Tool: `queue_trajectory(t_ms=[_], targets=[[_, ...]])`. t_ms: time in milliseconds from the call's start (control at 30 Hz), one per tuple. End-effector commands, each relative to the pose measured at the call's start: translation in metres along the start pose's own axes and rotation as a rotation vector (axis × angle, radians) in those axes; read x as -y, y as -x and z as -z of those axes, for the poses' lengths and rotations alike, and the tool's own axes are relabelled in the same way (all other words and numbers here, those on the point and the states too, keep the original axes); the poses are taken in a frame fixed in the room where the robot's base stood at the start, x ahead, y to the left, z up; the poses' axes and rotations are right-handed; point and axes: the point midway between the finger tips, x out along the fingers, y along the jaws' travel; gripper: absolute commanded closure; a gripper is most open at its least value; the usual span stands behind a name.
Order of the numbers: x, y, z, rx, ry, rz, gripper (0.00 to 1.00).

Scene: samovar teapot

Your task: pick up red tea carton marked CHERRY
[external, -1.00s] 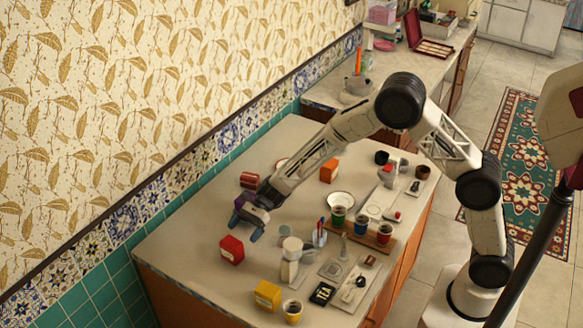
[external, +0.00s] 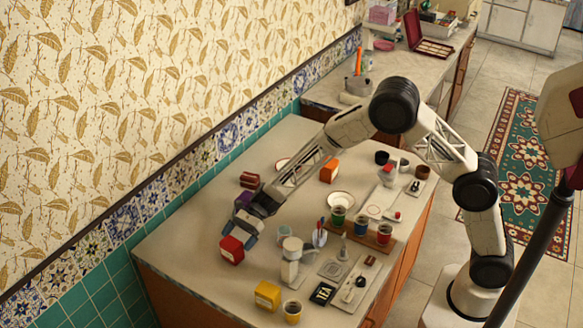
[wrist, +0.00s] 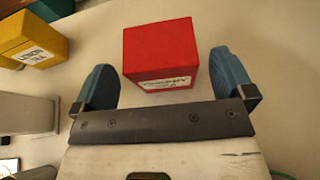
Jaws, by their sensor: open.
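The red tea carton (external: 232,250) stands on the counter near its left side in the external view. In the wrist view the red carton (wrist: 160,50) has a white label with dark lettering on its near face, partly readable as CHERRY. My gripper (external: 240,231) is open and close to the carton, on its upper right side in the external view. In the wrist view my gripper's two blue fingers (wrist: 168,80) are spread wide, one on each side of the carton's near part. I see gaps between the fingers and the carton, and nothing is held.
A yellow carton (external: 267,295) stands nearer the front edge; it also shows in the wrist view (wrist: 32,40). A white grinder-like device (external: 291,262) stands to the right of the red carton. An orange carton (external: 329,171) stands farther back. Counter left of the red carton is clear.

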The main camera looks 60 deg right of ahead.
Motion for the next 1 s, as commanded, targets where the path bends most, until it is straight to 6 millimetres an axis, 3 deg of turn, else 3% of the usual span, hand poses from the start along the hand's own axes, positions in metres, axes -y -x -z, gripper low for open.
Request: queue_trajectory(t_ms=[400, 1000], targets=[[0.001, -0.041, -0.001, 0.0, 0.001, 0.0, 0.0], [0.001, -0.042, -0.001, 0.0, 0.0, 0.0, 0.02]])
